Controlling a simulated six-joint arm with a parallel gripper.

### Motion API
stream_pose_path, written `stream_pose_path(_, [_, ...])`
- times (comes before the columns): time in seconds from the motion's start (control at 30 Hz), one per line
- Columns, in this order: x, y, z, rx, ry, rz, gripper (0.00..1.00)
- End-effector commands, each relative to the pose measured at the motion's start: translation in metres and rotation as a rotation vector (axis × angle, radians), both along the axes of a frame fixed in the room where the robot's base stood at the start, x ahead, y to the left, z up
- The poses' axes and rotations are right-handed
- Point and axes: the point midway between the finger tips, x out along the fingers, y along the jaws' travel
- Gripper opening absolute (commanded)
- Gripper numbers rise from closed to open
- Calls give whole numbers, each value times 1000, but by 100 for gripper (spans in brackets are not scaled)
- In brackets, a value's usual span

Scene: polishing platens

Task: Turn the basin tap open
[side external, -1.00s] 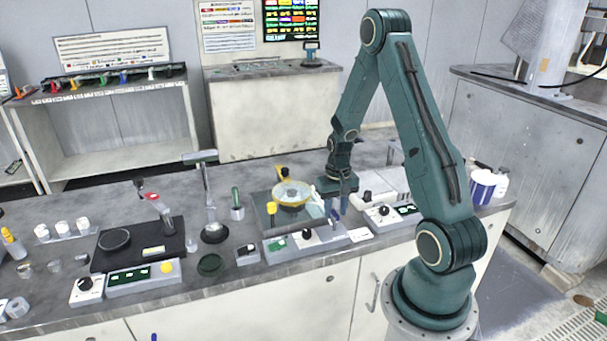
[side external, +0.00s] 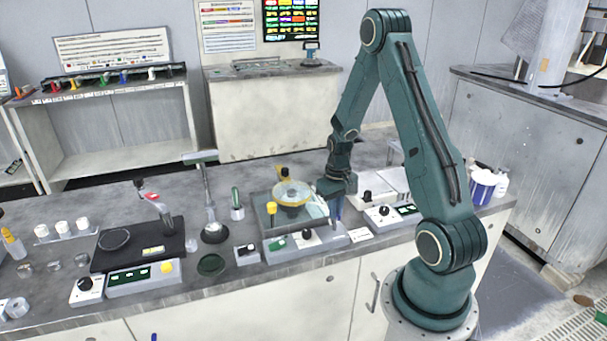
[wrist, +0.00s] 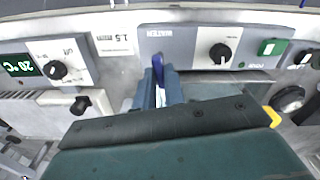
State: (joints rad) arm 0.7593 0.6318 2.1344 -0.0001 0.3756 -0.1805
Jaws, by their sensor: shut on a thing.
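My gripper (wrist: 158,88) is shut on a slim blue lever (wrist: 158,66) that stands up between its fingers in the wrist view. The lever looks like the tap's handle; the spout and the lower part of the tap are hidden by the fingers and the gripper body. In the side external view my gripper (side external: 334,200) is low at the right end of a grey basin unit (side external: 262,216). A yellow-ringed platen (side external: 291,193) sits on this unit, left of the gripper.
The unit's front panel has a black knob (wrist: 220,53) and a green button (wrist: 272,47). A display box (wrist: 36,66) stands close beside it. A black polishing unit (side external: 125,262) and small jars are farther left. A blue-striped tub (side external: 481,185) is at the right.

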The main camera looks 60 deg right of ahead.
Motion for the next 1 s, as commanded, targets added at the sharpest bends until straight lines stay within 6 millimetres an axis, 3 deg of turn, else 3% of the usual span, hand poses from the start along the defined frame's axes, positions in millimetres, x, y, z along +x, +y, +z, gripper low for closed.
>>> stream_pose_path(1.0, [0, 0, 1, -1, 0, 946, 0])
